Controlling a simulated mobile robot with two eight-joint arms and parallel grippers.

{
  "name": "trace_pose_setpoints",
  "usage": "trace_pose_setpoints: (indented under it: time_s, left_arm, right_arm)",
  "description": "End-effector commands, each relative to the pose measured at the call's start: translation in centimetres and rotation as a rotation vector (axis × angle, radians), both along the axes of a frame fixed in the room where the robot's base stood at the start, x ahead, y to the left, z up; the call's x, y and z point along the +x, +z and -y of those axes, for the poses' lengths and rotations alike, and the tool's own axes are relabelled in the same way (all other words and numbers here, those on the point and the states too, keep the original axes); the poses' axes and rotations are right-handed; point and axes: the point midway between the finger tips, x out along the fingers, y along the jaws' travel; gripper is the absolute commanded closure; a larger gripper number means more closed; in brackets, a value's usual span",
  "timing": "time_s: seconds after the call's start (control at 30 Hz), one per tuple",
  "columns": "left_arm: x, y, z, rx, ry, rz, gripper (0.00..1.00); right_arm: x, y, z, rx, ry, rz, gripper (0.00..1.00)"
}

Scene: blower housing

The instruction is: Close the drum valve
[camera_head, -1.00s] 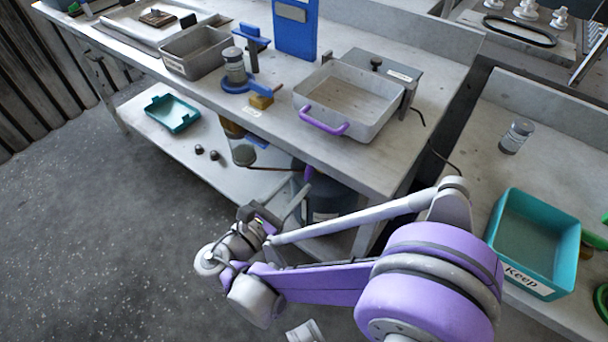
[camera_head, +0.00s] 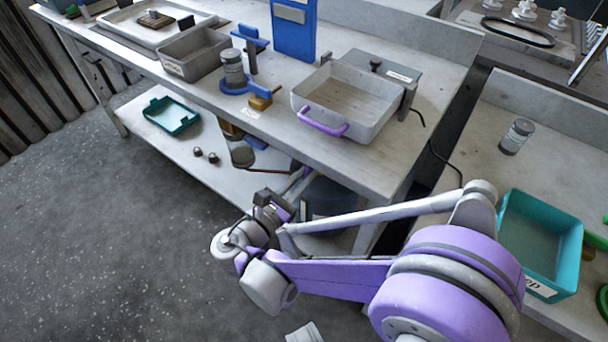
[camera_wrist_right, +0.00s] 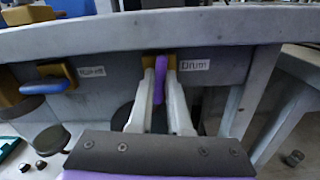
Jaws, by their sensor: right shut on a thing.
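The drum valve's purple lever (camera_wrist_right: 161,82) hangs down from a yellow-brown body under the bench edge, beside a label reading "Drum" (camera_wrist_right: 195,65). My right gripper (camera_wrist_right: 161,78) is shut on the lever, one pale finger on each side, in the right wrist view. The lever looks nearly upright there, with its handle hanging downward. In the head view, my right arm reaches to the bench's front edge and the grasp itself is small and mostly hidden. My left gripper is not in view.
A second valve with a blue handle (camera_wrist_right: 45,88) sits left of the drum valve. The bench edge (camera_wrist_right: 130,35) runs just above my fingers. A grey tray with a purple handle (camera_head: 322,122) stands on top. A lower shelf holds a teal tray (camera_head: 172,115).

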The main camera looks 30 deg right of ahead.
Motion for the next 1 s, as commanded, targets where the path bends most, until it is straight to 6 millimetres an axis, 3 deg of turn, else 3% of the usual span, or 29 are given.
trace_pose_setpoints:
  time_s: [0.47, 1.0]
  left_arm:
    - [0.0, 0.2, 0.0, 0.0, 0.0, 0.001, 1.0]
    - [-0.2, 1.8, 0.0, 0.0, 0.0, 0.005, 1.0]
  right_arm:
    - [0.0, 0.0, 0.0, 0.02, -0.001, 0.049, 1.0]
    - [-0.1, 0.0, 0.0, 0.188, 0.0, 0.451, 1.0]
